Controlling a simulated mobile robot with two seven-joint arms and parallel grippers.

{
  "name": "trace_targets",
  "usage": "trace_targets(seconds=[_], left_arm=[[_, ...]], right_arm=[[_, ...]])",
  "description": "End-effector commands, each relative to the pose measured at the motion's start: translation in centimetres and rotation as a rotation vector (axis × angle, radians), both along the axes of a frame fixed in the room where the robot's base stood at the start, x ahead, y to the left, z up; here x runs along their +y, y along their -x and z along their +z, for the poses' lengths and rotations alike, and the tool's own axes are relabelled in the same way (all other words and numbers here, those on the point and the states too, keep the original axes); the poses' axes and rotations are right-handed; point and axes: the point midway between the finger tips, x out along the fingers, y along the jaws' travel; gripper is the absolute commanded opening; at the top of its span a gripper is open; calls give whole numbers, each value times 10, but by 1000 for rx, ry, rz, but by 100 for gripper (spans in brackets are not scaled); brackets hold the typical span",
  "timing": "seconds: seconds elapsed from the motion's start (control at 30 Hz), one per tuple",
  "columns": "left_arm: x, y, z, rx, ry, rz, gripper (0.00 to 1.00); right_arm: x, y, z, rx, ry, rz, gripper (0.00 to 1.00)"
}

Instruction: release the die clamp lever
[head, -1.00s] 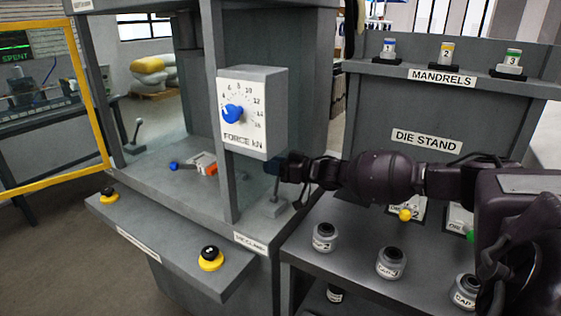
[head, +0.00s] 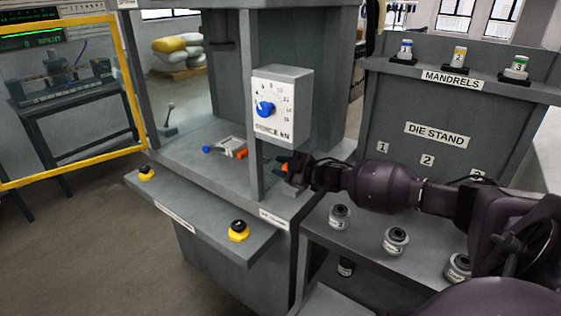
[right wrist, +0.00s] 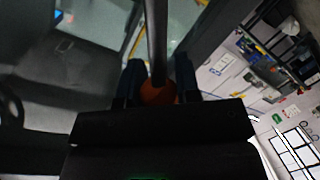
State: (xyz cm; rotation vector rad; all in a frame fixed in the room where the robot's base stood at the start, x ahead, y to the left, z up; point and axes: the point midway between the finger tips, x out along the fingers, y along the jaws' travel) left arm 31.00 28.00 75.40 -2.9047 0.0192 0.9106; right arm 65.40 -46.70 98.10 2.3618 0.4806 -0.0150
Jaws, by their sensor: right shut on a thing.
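My right gripper (head: 284,168) is at the right side of the press, just above the table by the DIE CLAMP label (head: 273,217). In the right wrist view its two dark fingers (right wrist: 158,88) are shut around an orange-red knob (right wrist: 158,93) on the end of a dark rod (right wrist: 156,40), which I take to be the clamp lever. In the head view only a bit of orange shows at the gripper, and most of the lever is hidden. My left gripper is not in view.
A force dial box (head: 283,105) stands over the press table, close to the gripper. A blue and orange tool (head: 228,147) lies on the table. Another lever (head: 169,117) is at the left. Dies (head: 396,240) stand on the shelf at right.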

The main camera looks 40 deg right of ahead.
Motion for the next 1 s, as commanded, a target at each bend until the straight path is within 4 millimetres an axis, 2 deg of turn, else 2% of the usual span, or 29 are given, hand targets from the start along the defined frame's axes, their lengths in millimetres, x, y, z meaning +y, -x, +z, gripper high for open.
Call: trace_targets(seconds=[0.4,0.93,0.97,1.0], left_arm=[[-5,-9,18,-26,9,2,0],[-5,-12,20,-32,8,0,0],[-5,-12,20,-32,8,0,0],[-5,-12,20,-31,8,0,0]], right_arm=[[11,4,-10,-50,165,3,0],[12,5,-13,-52,189,3,0],[12,5,-14,-52,189,3,35],[12,5,-14,-52,189,3,41]])
